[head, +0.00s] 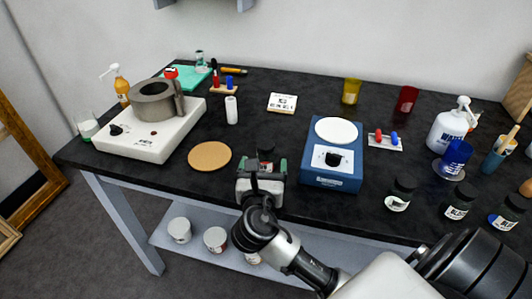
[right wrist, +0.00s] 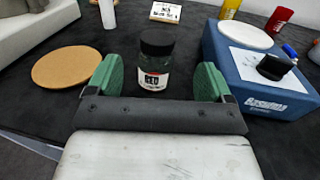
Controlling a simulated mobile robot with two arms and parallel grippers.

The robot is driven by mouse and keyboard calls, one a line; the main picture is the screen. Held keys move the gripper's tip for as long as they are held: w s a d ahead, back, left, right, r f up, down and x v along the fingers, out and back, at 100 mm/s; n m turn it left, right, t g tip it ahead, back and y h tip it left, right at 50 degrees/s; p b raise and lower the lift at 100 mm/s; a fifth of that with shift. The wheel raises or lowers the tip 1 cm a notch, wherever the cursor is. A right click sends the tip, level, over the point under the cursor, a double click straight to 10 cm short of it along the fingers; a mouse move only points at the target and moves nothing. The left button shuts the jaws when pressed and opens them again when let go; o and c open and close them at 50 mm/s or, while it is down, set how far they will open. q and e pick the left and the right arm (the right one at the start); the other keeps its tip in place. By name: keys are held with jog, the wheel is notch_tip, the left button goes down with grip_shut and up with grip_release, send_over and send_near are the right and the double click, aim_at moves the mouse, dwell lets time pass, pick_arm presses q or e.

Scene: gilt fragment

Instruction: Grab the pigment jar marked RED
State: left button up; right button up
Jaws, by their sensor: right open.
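The pigment jar marked RED (right wrist: 155,62) stands upright on the black table in the right wrist view, with a black lid and a label reading RED. In the head view only its dark lid (head: 267,154) shows clearly behind my right gripper (head: 262,168). The right gripper is open, and its green fingers also show in the right wrist view (right wrist: 157,80). The jar stands centred between the fingers in that view, just beyond the palm, with a gap on each side. I cannot tell how far between the fingers it is. My left gripper is not in view.
A blue stirrer box (head: 332,178) stands close right of the gripper. A cork mat (head: 210,156) lies to the left, near a white hotplate (head: 150,130). Other black-lidded jars (head: 402,193) stand at the right. The table's front edge is near the gripper.

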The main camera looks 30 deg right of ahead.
aim_at(264, 154)
jog(key=x, duration=0.7)
jog(key=shift+w+f, duration=0.15)
jog(key=shift+w, duration=0.05)
jog(key=c, duration=1.1)
